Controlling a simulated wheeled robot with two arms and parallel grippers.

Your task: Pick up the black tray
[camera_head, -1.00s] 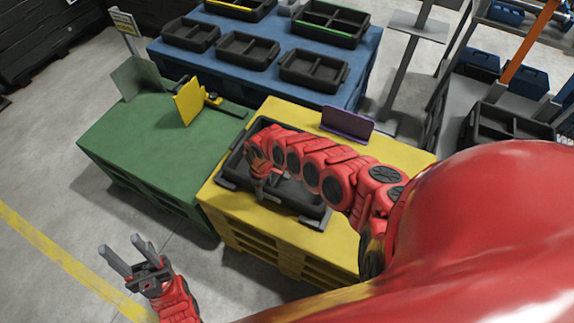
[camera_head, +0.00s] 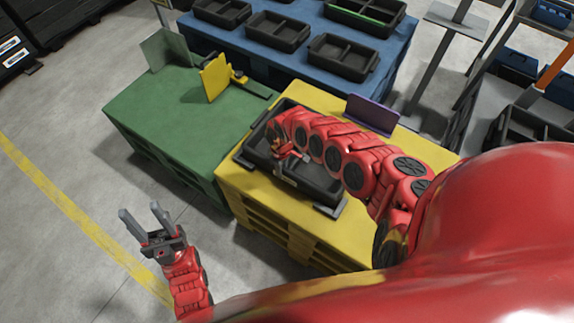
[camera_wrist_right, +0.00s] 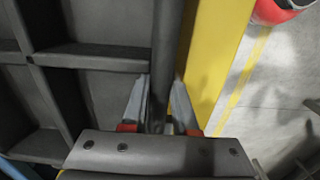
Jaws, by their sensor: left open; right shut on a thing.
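The black tray (camera_head: 318,190) sits on the yellow pallet-like stand (camera_head: 245,190), partly hidden by my right arm. The right wrist view shows its divided compartments (camera_wrist_right: 95,95) and one wall (camera_wrist_right: 165,65). My right gripper (camera_head: 283,155) is at the tray's near side. In the right wrist view its fingers (camera_wrist_right: 160,105) are shut on the tray's wall, one on each side. I cannot tell any gap under the tray. My left gripper (camera_head: 142,218) is open and empty, over the floor left of the yellow stand.
A green stand (camera_head: 165,125) with a yellow upright plate (camera_head: 214,78) is at left. A purple plate (camera_head: 371,113) stands at the yellow stand's back edge. A blue stand (camera_head: 305,75) behind holds several black trays (camera_head: 343,57). The floor at front left is clear.

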